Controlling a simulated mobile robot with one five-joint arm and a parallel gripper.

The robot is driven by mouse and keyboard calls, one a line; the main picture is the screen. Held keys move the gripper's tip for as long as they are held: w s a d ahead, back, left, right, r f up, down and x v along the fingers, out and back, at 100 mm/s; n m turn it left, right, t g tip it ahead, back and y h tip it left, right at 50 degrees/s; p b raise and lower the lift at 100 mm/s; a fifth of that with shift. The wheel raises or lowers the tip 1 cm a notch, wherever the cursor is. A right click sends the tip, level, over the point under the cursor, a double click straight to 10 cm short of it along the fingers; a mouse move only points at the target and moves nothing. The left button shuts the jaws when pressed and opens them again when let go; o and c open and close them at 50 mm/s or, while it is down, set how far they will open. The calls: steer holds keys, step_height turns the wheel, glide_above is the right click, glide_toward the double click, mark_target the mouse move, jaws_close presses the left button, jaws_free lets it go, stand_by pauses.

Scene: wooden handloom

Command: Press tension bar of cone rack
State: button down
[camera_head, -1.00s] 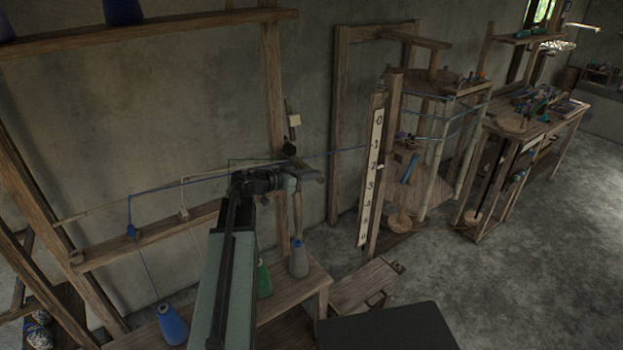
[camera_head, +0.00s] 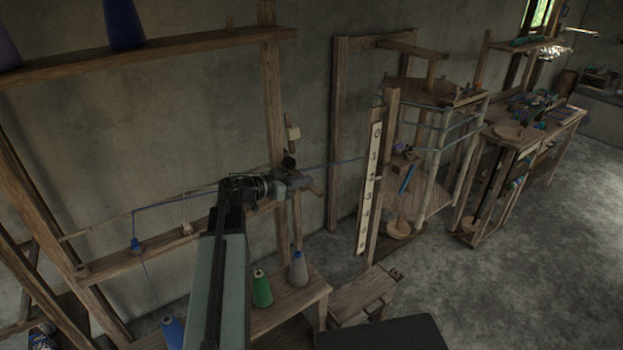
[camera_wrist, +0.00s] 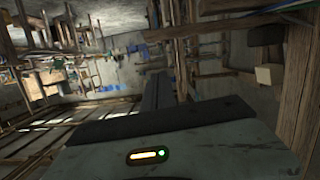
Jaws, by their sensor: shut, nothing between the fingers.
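The cone rack is a wooden frame at the left in the head view, with an upright post (camera_head: 270,95), an upper shelf (camera_head: 170,46) and a lower shelf (camera_head: 300,296). A thin pale bar (camera_head: 100,228), which looks like the tension bar, slants up to the right across the rack; my arm hides its right part. My gripper (camera_head: 308,181) is shut and empty beside the post, near the bar's hidden right end. I cannot tell whether it touches the bar. The wrist view shows a wooden post (camera_wrist: 296,90) at the right with a pale block (camera_wrist: 268,76).
Green (camera_head: 262,288) and grey (camera_head: 298,269) cones stand on the lower shelf. Blue yarn (camera_head: 335,163) runs right toward a warping frame with a numbered board (camera_head: 369,190). A low wooden bench (camera_head: 362,294) stands nearby. Open floor lies at the right.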

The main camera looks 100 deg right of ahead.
steer(key=p+v, duration=0.1)
steer(key=v, duration=0.5)
steer(key=shift+w+a, duration=0.15)
steer(key=shift+w, duration=0.2)
steer(key=shift+r, duration=0.1)
